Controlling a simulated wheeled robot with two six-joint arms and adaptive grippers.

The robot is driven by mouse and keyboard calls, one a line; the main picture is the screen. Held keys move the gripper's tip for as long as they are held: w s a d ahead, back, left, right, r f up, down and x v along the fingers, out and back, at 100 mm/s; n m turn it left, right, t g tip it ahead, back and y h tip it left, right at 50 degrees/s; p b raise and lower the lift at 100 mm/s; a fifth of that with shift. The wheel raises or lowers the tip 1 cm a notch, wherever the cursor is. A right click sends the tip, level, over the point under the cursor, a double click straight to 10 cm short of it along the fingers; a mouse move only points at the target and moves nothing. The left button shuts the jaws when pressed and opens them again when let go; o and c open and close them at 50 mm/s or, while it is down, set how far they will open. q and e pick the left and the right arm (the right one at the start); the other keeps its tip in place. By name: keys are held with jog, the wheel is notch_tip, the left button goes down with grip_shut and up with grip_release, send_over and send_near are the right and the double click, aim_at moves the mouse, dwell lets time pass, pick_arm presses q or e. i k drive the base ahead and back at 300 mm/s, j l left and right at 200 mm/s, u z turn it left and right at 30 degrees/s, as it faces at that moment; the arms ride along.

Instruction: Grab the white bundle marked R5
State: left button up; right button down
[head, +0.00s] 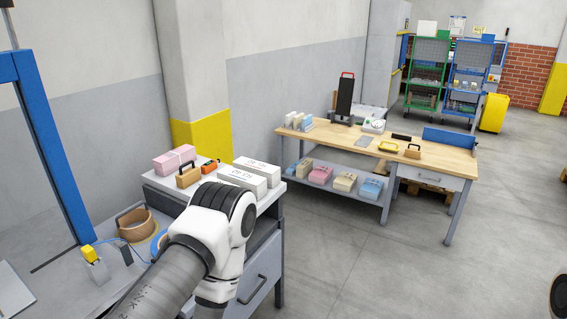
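Two white bundles lie side by side on top of the grey cabinet (274,200) in front of me. The nearer white bundle (241,179) and the farther white bundle (259,170) carry dark print that is too small to read surely, so I cannot tell which is R5. More pale bundles (292,119) stand at the left end of the far workbench. My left arm crosses the lower left, its white joint in front of the cabinet.
A pink bundle (174,159), a handled brown block (188,175) and an orange device (209,166) share the cabinet top. A wooden workbench (433,162) stands beyond, with coloured bundles on its lower shelf (331,184). A blue frame (52,150) rises at left. Floor at right is mostly clear.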

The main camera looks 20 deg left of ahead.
aim_at(272, 172)
jog(key=i, duration=3.3)
jog(key=i+u, duration=0.45)
jog(key=i+l+u, duration=0.15)
jog(key=u, duration=0.3)
jog(key=i+l+u, duration=0.3)
jog(key=u, duration=0.15)
jog(key=i+l+u, duration=0.25)
jog(key=u, duration=0.2)
jog(key=i+l+u, duration=0.15)
jog(key=l+u, duration=0.25)
jog(key=l, duration=0.15)
